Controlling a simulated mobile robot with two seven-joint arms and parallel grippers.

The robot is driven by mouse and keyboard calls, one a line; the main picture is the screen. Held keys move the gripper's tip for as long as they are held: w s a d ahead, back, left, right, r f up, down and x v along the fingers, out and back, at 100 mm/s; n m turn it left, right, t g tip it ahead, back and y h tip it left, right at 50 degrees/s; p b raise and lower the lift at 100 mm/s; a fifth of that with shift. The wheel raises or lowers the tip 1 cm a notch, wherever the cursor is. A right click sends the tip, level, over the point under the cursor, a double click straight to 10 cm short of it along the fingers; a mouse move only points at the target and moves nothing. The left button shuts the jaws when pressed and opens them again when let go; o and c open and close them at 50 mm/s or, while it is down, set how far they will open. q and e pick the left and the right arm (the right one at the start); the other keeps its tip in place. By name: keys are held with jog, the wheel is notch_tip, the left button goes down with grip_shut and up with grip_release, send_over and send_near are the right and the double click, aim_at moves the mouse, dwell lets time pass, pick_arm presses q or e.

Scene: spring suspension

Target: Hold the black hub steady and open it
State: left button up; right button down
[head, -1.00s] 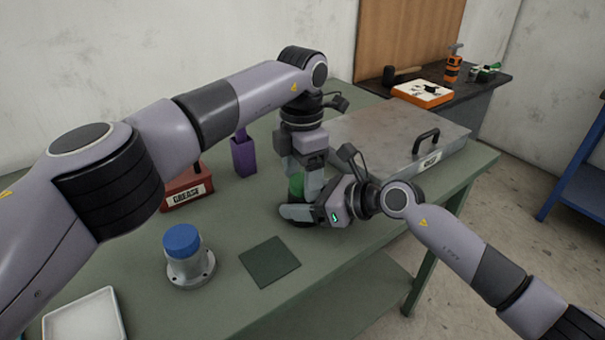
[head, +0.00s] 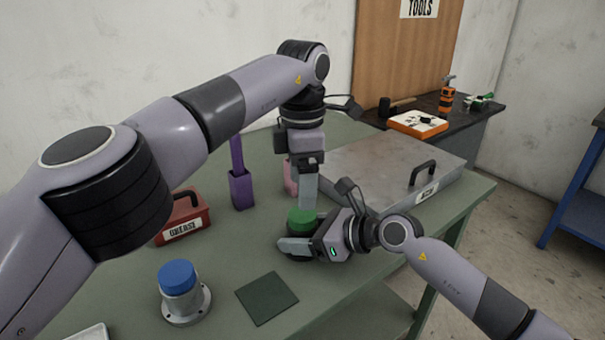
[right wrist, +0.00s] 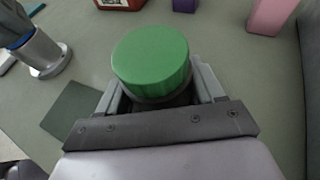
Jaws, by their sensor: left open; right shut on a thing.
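The black hub (head: 291,232) stands on the green bench, mostly hidden by my right gripper. A green cap (head: 300,217) sits on top of it. In the right wrist view the cap (right wrist: 151,58) fills the upper middle, with a dark rim of the hub (right wrist: 160,99) below it. My right gripper (head: 296,247) is shut on the hub from the right side; its two fingers (right wrist: 160,98) lie on either side of the hub. My left gripper (head: 304,204) points down from above, open, its fingertips just over the cap. I cannot tell whether they touch it.
A grey hub with a blue cap (head: 178,280) stands at front left, beside a dark green mat (head: 267,298). A red grease box (head: 187,222), a purple holder (head: 240,190) and a pink holder (head: 290,180) stand behind. A grey lidded case (head: 385,165) lies at back right.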

aim_at(303, 215)
pick_arm(q)
jog(key=m, duration=0.2)
jog(key=r+m, duration=0.1)
jog(key=shift+r+m, duration=0.3)
jog(key=shift+m, duration=0.1)
jog(key=shift+f, duration=3.95)
jog(key=c, duration=1.1)
jog(key=n, duration=0.6)
jog(key=shift+n, duration=0.3)
jog(key=o, duration=1.2)
